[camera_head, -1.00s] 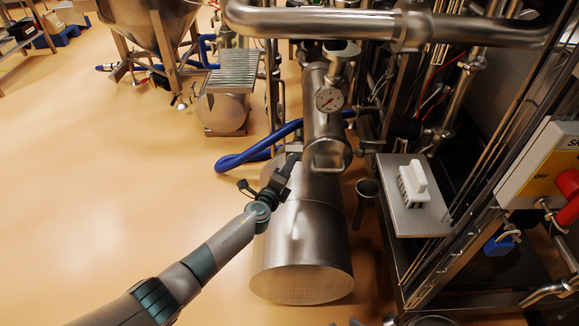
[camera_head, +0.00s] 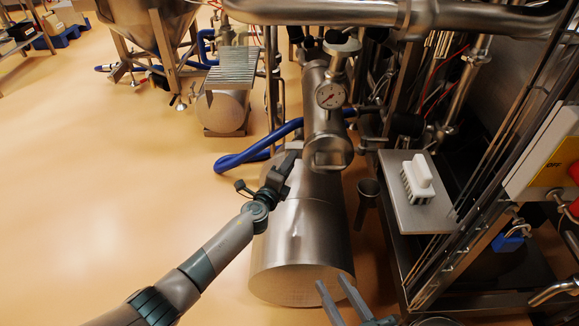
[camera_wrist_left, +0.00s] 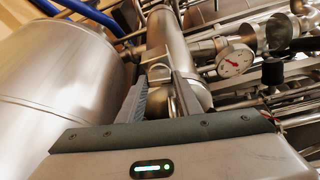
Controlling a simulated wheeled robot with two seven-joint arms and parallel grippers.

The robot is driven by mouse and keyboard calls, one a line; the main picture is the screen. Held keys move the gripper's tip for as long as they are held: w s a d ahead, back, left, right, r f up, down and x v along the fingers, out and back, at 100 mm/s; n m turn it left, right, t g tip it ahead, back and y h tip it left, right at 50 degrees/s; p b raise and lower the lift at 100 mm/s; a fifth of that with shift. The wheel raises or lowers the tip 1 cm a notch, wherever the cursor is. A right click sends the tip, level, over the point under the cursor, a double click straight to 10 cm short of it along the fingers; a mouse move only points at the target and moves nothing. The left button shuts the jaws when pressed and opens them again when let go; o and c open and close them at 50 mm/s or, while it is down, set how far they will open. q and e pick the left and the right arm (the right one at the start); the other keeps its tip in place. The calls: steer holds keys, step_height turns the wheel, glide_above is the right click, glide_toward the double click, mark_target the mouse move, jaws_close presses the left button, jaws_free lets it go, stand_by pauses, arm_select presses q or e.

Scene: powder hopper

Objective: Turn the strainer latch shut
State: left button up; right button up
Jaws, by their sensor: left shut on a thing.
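The strainer is a steel tube with a round end cap (camera_head: 328,153), below a pressure gauge (camera_head: 331,96); the gauge also shows in the left wrist view (camera_wrist_left: 235,61). My left gripper (camera_head: 291,160) reaches the left side of the end cap. In the left wrist view its two fingers (camera_wrist_left: 163,88) are shut on a small metal piece, seemingly the strainer latch (camera_wrist_left: 159,73). The fingers hide most of it, so its exact angle cannot be told. My right gripper (camera_head: 330,281) is at the bottom edge, fingers apart and empty, below and away from the strainer.
A large steel cylinder (camera_head: 305,245) lies below the strainer, close under my left gripper. A blue hose (camera_head: 240,160) runs behind. To the right, a metal shelf (camera_head: 430,216) bears a white brush (camera_head: 418,178). Open floor (camera_head: 110,200) lies to the left.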

arm_select(q)
steer(key=n+b, duration=0.1)
steer(key=b, duration=0.1)
steer(key=n+b, duration=0.1)
steer(key=b, duration=0.1)
steer(key=shift+f+t+h+b, duration=0.2)
steer(key=shift+t+h+b, duration=0.1)
steer(key=shift+b, duration=0.1)
arm_select(e)
steer(key=s+r+t+y, duration=0.3)
steer(key=r+t, duration=0.6)
steer(key=r, duration=0.6)
steer(key=shift+s+d+r+t, duration=0.15)
steer(key=shift+s+r+t, duration=0.05)
steer(key=shift+r+t, duration=0.2)
arm_select(q)
steer(key=o, duration=1)
steer(key=shift+o, duration=0.2)
arm_select(e)
steer(key=shift+f, duration=0.1)
